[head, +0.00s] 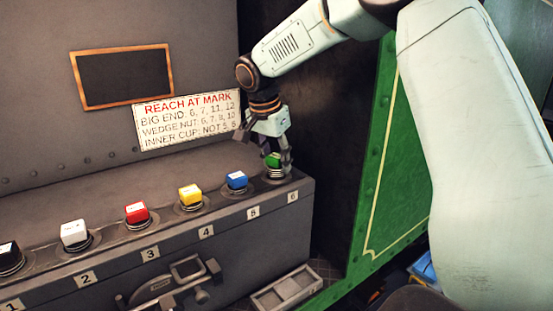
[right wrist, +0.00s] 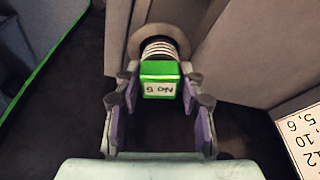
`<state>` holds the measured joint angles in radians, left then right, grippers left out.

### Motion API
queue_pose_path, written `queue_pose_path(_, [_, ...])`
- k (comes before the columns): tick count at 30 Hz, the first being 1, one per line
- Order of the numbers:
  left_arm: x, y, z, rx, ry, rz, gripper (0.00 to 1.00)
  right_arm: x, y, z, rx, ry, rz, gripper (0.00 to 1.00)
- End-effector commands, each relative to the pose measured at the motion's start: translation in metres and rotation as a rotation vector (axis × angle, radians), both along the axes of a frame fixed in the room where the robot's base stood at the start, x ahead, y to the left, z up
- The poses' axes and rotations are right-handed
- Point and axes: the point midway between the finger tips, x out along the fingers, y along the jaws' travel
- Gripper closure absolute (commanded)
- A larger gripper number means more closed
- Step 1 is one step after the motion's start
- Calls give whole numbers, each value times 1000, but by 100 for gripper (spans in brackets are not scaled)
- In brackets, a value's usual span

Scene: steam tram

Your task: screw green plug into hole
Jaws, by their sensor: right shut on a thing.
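The green plug (head: 273,160) is at the right end of the grey box's top, above the label 6. My right gripper (head: 276,158) reaches down from above and is shut on it. In the right wrist view the plug (right wrist: 160,70) sits between the two fingers of the gripper (right wrist: 158,90). Its pale threaded shank (right wrist: 160,50) shows between the green cap and the round collar of the hole (right wrist: 163,36). The shank's tip is hidden, and some thread stands clear of the collar. My left gripper is not in view.
Along the grey box (head: 240,225) stand a blue plug (head: 236,181), a yellow plug (head: 190,196), a red plug (head: 137,214), a white plug (head: 74,234) and a black plug (head: 8,256). A sign (head: 187,121) hangs behind. A green panel (head: 393,190) is at right.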

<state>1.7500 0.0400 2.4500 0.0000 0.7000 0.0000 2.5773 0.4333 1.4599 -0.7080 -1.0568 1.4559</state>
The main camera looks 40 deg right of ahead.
Motion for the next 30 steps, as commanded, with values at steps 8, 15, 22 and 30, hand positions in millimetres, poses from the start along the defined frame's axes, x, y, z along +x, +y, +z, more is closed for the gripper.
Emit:
queue_pose_path(8, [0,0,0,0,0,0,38,0,0,1,-2,-2,-14,55])
queue_pose_path(15, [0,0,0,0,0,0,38,0,0,1,-1,0,-12,35])
queue_pose_path(22, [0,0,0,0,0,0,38,0,0,0,0,1,-13,34])
queue_pose_path(30, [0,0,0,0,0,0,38,0,0,0,1,2,-12,12])
